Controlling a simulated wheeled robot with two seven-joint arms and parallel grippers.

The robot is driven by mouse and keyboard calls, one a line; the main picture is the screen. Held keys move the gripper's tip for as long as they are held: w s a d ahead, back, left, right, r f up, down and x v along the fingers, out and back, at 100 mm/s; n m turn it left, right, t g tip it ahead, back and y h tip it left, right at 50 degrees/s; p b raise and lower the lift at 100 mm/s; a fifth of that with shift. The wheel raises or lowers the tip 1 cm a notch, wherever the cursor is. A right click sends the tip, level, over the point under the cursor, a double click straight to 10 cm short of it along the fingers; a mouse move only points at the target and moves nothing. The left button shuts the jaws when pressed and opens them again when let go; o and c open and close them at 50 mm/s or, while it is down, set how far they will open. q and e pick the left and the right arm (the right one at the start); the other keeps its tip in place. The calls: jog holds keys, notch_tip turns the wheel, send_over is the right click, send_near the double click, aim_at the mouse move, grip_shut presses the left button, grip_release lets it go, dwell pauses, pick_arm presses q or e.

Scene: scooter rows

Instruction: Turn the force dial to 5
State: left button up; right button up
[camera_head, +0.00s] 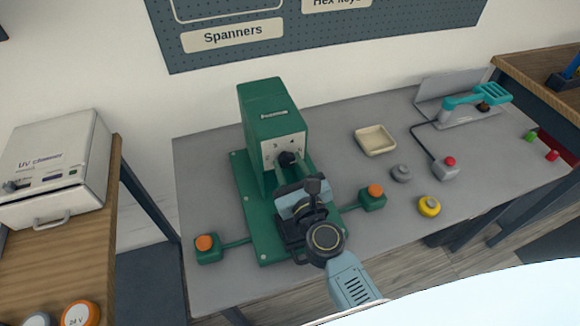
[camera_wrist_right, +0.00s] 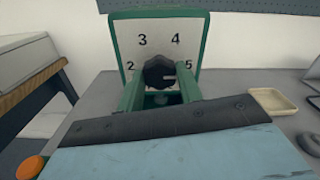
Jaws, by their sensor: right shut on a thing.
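The green press (camera_head: 272,105) stands on the grey bench with a pale number panel on its front. The force dial (camera_head: 287,158) is a black knob on that panel; it also shows in the right wrist view (camera_wrist_right: 158,70). The numbers 2, 3, 4 and 5 show around it. Its light mark points right, toward the side of the 5 and slightly below it. My left gripper is not in view.
Orange buttons stand on green boxes left (camera_head: 207,243) and right (camera_head: 375,192) of the press. A cream tray (camera_head: 375,140), a grey button (camera_head: 401,172), a yellow button (camera_head: 429,205) and a red-button box (camera_head: 446,168) lie to the right. A UV cabinet (camera_head: 50,165) stands left.

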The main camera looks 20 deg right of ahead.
dwell(0.3)
jog(key=o, duration=1)
jog(key=s+b, duration=0.4)
jog(key=s, duration=0.9)
jog(key=shift+s+d, duration=0.2)
